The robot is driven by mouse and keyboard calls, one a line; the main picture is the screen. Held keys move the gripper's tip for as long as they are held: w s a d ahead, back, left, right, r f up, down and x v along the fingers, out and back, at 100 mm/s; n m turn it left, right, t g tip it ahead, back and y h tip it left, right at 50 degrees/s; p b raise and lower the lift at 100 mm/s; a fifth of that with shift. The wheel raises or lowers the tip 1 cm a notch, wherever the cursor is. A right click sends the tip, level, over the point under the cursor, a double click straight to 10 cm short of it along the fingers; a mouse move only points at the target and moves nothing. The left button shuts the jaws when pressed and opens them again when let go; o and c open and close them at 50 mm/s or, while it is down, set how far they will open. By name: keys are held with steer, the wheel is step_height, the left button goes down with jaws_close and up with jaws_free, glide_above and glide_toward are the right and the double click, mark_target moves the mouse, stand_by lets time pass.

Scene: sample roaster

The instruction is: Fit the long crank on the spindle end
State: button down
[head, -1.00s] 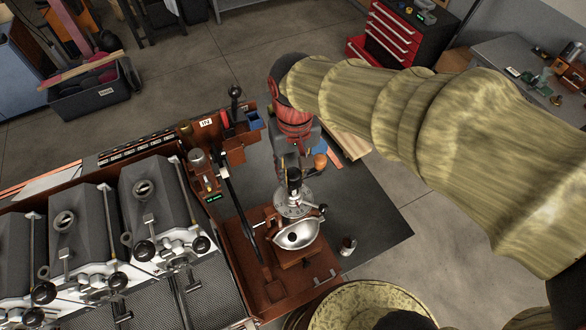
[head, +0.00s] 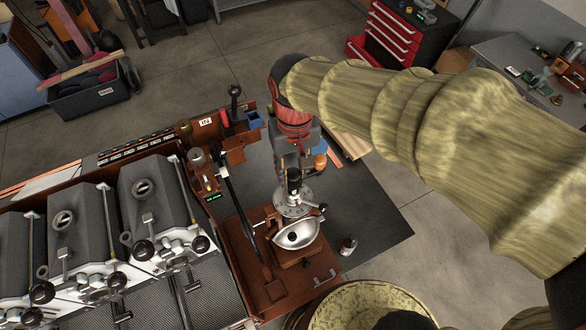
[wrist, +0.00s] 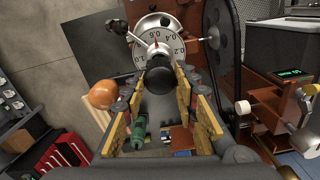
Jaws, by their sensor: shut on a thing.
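My gripper (wrist: 160,105) points down over the roaster's front, its two yellow-padded fingers either side of a black knob. It is shut on this knob, which appears to be the grip of the long crank (wrist: 160,79). In the head view the black grip (head: 293,176) shows just under my gripper (head: 294,163). Beyond it, a white numbered dial (wrist: 157,28) faces the wrist camera, with silver metal at its middle. The same dial (head: 292,204) shows in the head view. The knob covers the spindle end; I cannot tell whether the crank touches it.
An orange wooden ball (wrist: 103,92) is beside my left finger. A silver bowl (head: 297,234) sits below the dial. A small metal cup (head: 348,246) is on the right.

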steer(key=shift+f+b, duration=1)
steer(key=shift+f, duration=0.5)
steer(key=c, duration=1.4)
jaws_free()
steer(key=shift+o, duration=0.4)
step_height(320, 180, up, 12)
steer(key=shift+d+r, duration=0.1)
